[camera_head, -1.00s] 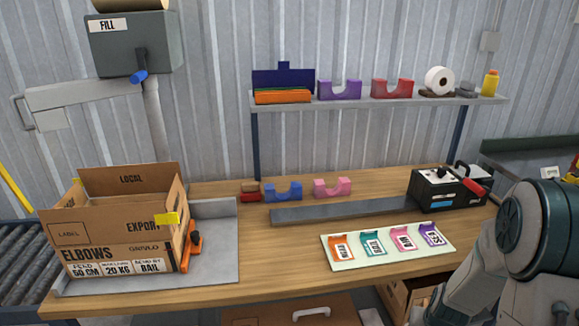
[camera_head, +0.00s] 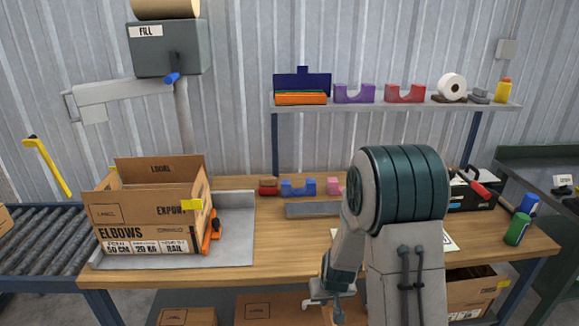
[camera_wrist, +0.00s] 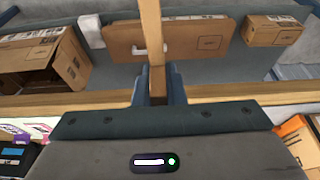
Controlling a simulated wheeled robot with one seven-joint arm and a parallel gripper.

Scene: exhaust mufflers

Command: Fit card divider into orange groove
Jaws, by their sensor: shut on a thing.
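My gripper (camera_wrist: 157,92) is shut on a thin tan strip, seemingly the card divider (camera_wrist: 151,35) seen edge-on. It runs up out of the top of the wrist view. In the head view my gripper (camera_head: 333,292) is low at the bench's front edge, and the divider cannot be made out there. An orange block (camera_head: 301,98) with a dark blue panel standing at it sits at the left end of the upper shelf. Its groove is too small to tell. The label card (camera_head: 450,240) is mostly hidden by my arm.
An open "ELBOWS" carton (camera_head: 145,215) stands on a grey plate at the bench's left. Purple (camera_head: 354,94) and red (camera_head: 405,94) cradles share the shelf. A blue cradle (camera_head: 298,187) is on the bench. Below the bench is a brown panel with a white handle (camera_wrist: 185,40).

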